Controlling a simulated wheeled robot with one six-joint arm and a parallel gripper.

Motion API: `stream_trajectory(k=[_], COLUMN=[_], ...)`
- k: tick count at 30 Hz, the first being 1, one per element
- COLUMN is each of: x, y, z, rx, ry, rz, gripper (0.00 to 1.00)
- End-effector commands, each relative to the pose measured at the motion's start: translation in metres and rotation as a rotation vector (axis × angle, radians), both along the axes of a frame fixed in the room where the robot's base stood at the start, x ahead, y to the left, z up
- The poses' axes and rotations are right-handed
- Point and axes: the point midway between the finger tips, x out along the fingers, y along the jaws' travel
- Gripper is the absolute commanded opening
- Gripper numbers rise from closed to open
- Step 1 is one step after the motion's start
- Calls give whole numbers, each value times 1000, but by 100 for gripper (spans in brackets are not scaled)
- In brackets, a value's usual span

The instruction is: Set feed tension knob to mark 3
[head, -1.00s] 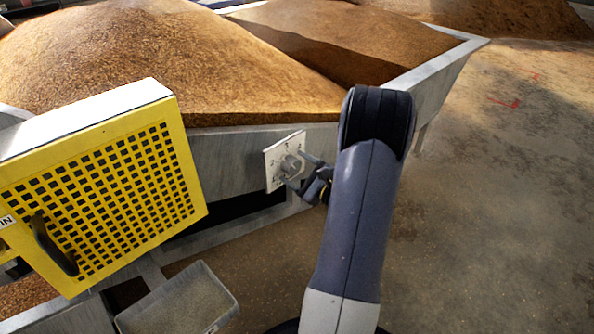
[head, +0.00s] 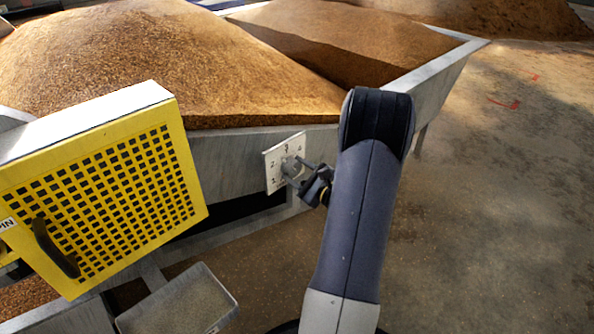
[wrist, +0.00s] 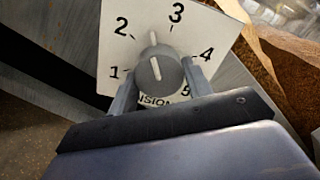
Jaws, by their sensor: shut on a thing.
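The feed tension knob (wrist: 158,70) is a grey round dial on a white plate (head: 271,172) with marks 1 to 5. The plate also fills the upper middle of the wrist view (wrist: 145,15). The knob's white pointer line points up, between marks 2 and 3. My gripper (wrist: 160,84) is shut on the knob, one finger at its left and one at its right. In the head view my gripper (head: 294,173) reaches the knob from the right. The fingers cover part of the plate's lower lettering.
A yellow perforated guard (head: 105,190) with a dark handle (head: 55,248) stands left of the plate. The metal trough (head: 235,155) heaped with brown grain (head: 190,65) lies behind. A grey tray (head: 180,303) sits low in front. Open floor (head: 490,220) lies to the right.

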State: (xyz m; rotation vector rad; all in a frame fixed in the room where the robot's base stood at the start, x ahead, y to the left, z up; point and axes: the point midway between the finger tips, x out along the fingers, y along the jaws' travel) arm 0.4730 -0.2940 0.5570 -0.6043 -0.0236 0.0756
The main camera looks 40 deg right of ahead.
Motion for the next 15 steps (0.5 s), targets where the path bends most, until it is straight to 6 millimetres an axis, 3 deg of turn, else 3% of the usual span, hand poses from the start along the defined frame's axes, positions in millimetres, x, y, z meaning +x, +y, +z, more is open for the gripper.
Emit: stream_trajectory(k=[15], x=[0], y=[1], z=[1], rx=[355], ry=[29], rz=[0], gripper=[24])
